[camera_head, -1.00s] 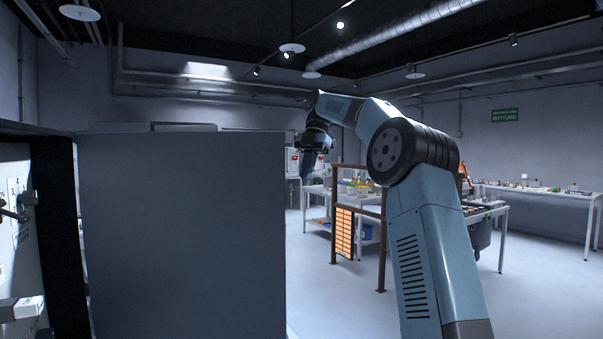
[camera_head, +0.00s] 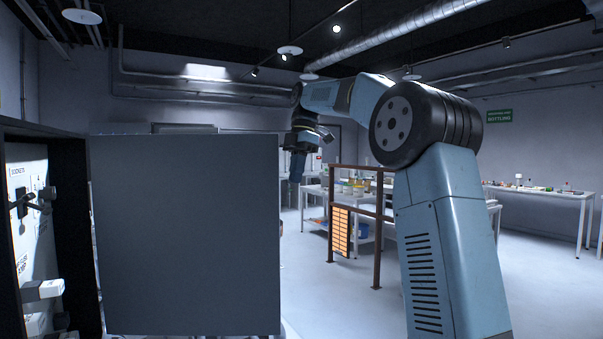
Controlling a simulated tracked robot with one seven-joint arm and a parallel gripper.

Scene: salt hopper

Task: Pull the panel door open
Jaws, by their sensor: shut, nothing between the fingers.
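The panel door (camera_head: 185,235) is a flat dark grey sheet that stands swung out from the open cabinet (camera_head: 70,190) at the left. Its broad face fills the left middle of the head view. Inside the cabinet, a white board with dark and white fittings (camera_head: 38,291) shows. My gripper (camera_head: 296,178) hangs pointing down just beyond the door's right edge. Its fingers are small in the picture, shut and empty. I cannot tell whether they touch the door. No handle shows on this face.
A brown frame with an orange slatted panel (camera_head: 340,231) stands on the floor right of the door. White benches with small items (camera_head: 535,191) stand at the back and right. Floor between the door and the frame is clear.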

